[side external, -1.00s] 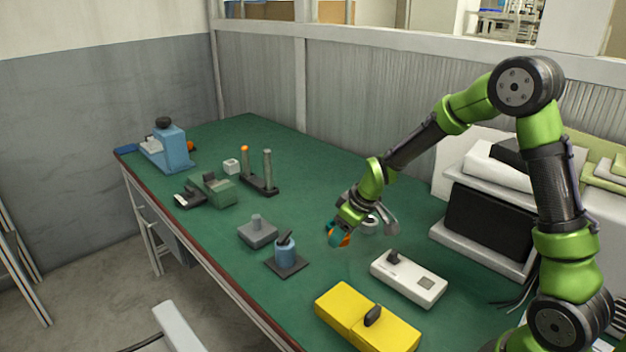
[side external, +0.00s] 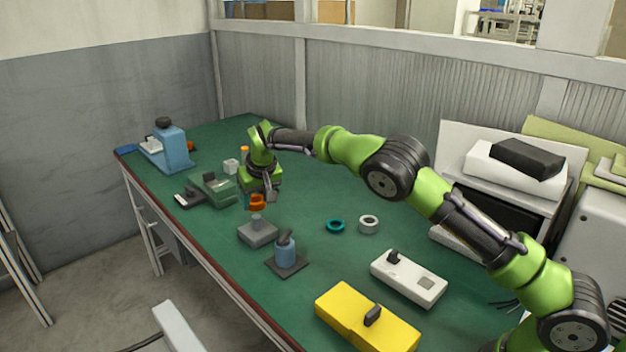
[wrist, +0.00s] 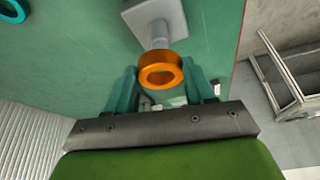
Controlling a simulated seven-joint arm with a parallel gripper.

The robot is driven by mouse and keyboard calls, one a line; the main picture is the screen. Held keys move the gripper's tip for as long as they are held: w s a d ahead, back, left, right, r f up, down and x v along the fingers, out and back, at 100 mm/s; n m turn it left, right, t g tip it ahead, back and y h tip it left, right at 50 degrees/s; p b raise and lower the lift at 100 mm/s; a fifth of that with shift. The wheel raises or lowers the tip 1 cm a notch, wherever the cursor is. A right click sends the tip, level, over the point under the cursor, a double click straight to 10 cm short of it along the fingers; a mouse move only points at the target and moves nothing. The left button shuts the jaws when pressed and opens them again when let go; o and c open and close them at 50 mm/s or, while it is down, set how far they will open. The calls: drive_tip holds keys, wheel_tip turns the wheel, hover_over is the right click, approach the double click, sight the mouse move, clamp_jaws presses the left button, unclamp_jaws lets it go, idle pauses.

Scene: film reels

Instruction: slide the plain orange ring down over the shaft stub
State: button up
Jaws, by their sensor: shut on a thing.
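The plain orange ring (side external: 258,202) is held in my gripper (side external: 258,196), which points down above the grey block (side external: 257,235) with the short shaft stub (side external: 256,220). In the wrist view the orange ring (wrist: 161,84) sits between the two teal fingers of my gripper (wrist: 161,72), its hole facing the camera. The grey stub (wrist: 159,34) rises from its square base (wrist: 172,22) just beyond the ring's edge in that view. The ring is above the stub and not around it; the exact sideways offset is hard to tell.
A teal ring (side external: 335,226) and a pale grey ring (side external: 369,224) lie on the green table to the right. A blue pot on a dark plate (side external: 286,251) stands close in front of the block. A green-grey device (side external: 213,190) lies left of my gripper.

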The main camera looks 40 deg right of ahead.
sight(258, 220)
drive_tip(key=shift+a+f, duration=0.15)
drive_tip(key=shift+f, duration=2.7)
drive_tip(key=shift+f, duration=0.6)
drive_tip(key=o, duration=0.8)
drive_tip(key=v, duration=1.1)
